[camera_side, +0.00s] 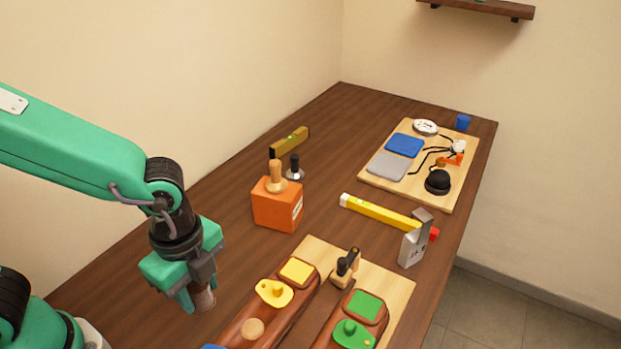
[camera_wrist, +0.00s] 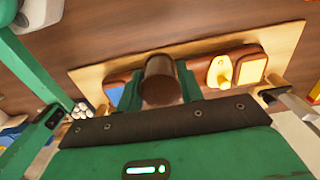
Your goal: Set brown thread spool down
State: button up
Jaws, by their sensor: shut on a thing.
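The brown thread spool (camera_side: 205,298) is held upright between the fingers of my gripper (camera_side: 197,299). In the wrist view the spool (camera_wrist: 159,80) shows end-on between the two green fingers of my gripper (camera_wrist: 159,88), which is shut on it. In the side view the spool is partly hidden by the fingers, and I cannot tell whether its lower end touches the table. It is left of the wooden board with the saddle-like brown pieces.
A light board (camera_side: 400,285) carries brown pieces with yellow, green and blue parts. An orange box (camera_side: 277,207) stands behind the gripper. A yellow-handled tool (camera_side: 380,213) and another board (camera_side: 442,198) lie farther right. Bare table (camera_side: 225,200) lies left of the box.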

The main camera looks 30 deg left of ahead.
jog(key=w+a+f, duration=0.2)
jog(key=w, duration=0.1)
jog(key=w+a+f, duration=0.2)
jog(key=w+a, duration=0.1)
jog(key=w+a+f, duration=0.2)
jog(key=f, duration=0.1)
jog(key=shift+w+a, duration=0.35)
jog(key=shift+w, duration=0.05)
jog(key=shift+f, duration=2)
jog(key=shift+f, duration=0.1)
jog(key=o, duration=1)
notch_tip(320, 180, up, 12)
jog(key=shift+r, duration=0.2)
